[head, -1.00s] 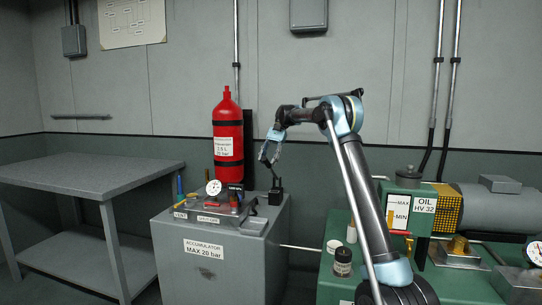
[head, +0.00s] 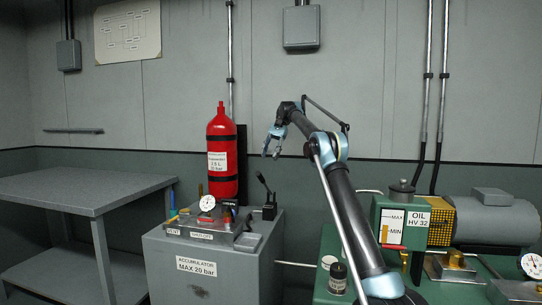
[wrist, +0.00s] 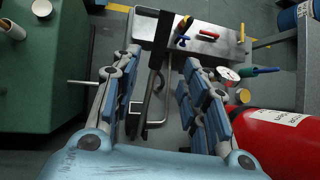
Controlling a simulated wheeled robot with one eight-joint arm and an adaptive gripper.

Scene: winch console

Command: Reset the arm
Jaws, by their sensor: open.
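My arm (head: 345,205) rises from the lower right and bends at an elbow, with its end pointing down and left. My gripper (head: 272,150) is open and empty, above the accumulator console (head: 205,275). In the wrist view its two fingers (wrist: 162,68) stand apart. A black hand lever (head: 263,185) on the console leans up to the left, below the gripper and apart from it. In the wrist view a long black bar (wrist: 158,45) shows between and beyond the fingers; I cannot tell whether it is the lever.
A red accumulator bottle (head: 222,150) stands left of my gripper, close to the right finger in the wrist view (wrist: 280,135). A gauge (head: 207,203) sits on the console. A grey bench (head: 75,190) is at left, a green oil unit (head: 400,225) at right.

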